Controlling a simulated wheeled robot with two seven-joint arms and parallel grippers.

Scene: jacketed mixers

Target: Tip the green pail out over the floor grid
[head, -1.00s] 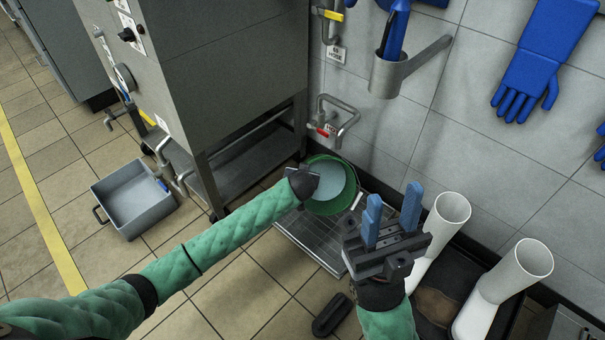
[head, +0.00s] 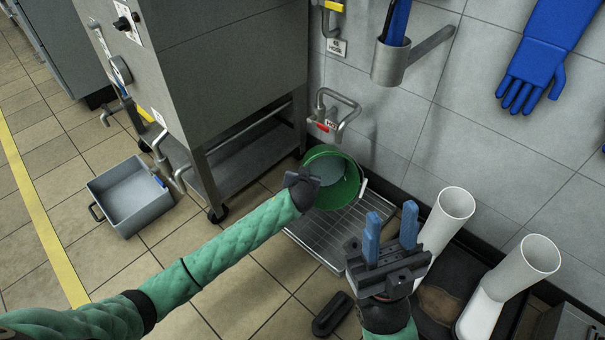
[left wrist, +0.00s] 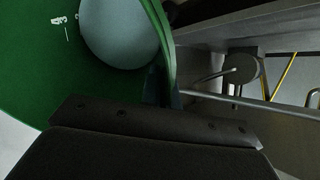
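The green pail (head: 350,192) is at the back of the floor grid (head: 318,240), in front of the wall. It is tilted, its mouth faces up toward me, and grey-blue liquid (head: 328,171) shows inside. My left gripper (head: 305,186) is at the pail's near left rim; its fingers are mostly hidden in the head view. In the left wrist view the pail's green wall (left wrist: 40,85) runs down to the gripper and a blue finger sits against the rim, which looks pinched. Whether the pail touches the grid is unclear. My right gripper (head: 391,238) is open and empty over the grid's right side.
A wall pipe with a red-handled valve (head: 326,126) is just above the pail. A steel machine (head: 225,75) stands to the left, with a grey tray (head: 130,196) on the floor beside it. White boots (head: 508,285) stand at the right.

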